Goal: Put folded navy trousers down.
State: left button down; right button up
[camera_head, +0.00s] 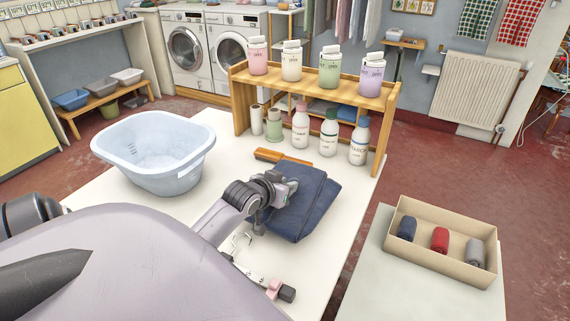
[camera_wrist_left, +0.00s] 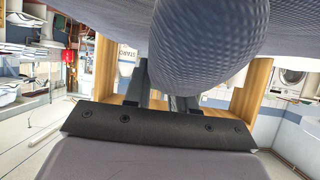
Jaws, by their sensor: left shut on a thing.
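The folded navy trousers (camera_head: 306,208) are a flat dark blue bundle over the white table, right of its middle. My left gripper (camera_head: 283,190) is shut on their left edge. In the left wrist view the navy cloth (camera_wrist_left: 205,45) fills the top, with a rounded fold bulging down in front of the dark gripper fingers (camera_wrist_left: 158,92). The trousers look level and close to the tabletop; I cannot tell whether they touch it. My right gripper is not in view.
A pale blue basin (camera_head: 155,150) stands at left on the table (camera_head: 110,205). A wooden-handled brush (camera_head: 282,158) lies just behind the trousers, before several bottles and a wooden shelf (camera_head: 320,82). At right, a cardboard box (camera_head: 432,262) holds rolled cloths. Small items lie in front.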

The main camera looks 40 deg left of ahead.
pick_arm(q)
notch_tip(320, 180, down, 3)
jog(key=shift+r, duration=0.1)
jog(key=c, duration=0.9)
grip_release()
notch_tip(320, 180, up, 6)
jog(key=p, duration=0.1)
send_over(262, 220)
jog(key=shift+w+f, duration=0.1)
jog(key=shift+f, duration=0.1)
